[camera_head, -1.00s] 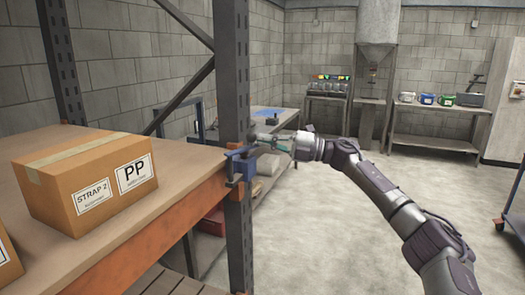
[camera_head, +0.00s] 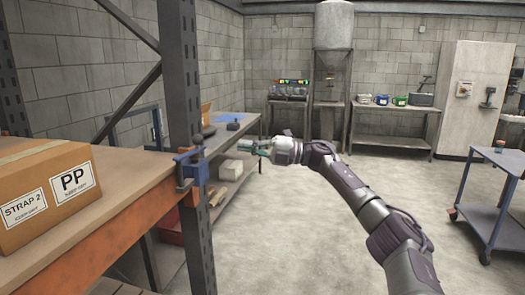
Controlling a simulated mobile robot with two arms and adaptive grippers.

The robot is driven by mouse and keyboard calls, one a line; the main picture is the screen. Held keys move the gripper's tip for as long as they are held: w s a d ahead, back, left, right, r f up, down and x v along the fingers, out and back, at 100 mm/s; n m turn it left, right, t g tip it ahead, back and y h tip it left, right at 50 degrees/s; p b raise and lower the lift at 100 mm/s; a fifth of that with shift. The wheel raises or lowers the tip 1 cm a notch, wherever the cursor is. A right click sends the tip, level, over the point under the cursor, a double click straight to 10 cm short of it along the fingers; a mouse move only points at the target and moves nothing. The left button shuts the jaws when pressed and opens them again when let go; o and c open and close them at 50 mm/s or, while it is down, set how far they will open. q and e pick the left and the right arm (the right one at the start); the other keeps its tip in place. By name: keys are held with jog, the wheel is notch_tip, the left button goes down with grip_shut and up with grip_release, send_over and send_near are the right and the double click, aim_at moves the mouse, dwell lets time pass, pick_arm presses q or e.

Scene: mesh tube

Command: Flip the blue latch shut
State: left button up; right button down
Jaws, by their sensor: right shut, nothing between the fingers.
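A blue latch (camera_head: 196,168) is mounted at the rack's grey upright post (camera_head: 180,75), at the end of the orange beam. Its exact position, open or closed, is too small to tell. My right gripper (camera_head: 245,147) is to the right of the latch, with a visible gap between them in the picture. It is shut and holds nothing, and its fingers point left. My left gripper is not in view.
A cardboard box (camera_head: 45,195) stands on the wooden rack shelf (camera_head: 130,165) at left. A workbench (camera_head: 222,138) with small items lies behind the post. A blue cart (camera_head: 495,190) stands at right. The concrete floor (camera_head: 300,240) between is clear.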

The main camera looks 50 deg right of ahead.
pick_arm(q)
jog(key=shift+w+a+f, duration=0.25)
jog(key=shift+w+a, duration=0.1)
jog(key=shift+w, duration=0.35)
pick_arm(e)
jog(key=d, duration=0.2)
jog(key=s+d, duration=0.1)
jog(key=d, duration=0.1)
jog(key=shift+s+d+f, duration=0.1)
jog(key=shift+f, duration=0.2)
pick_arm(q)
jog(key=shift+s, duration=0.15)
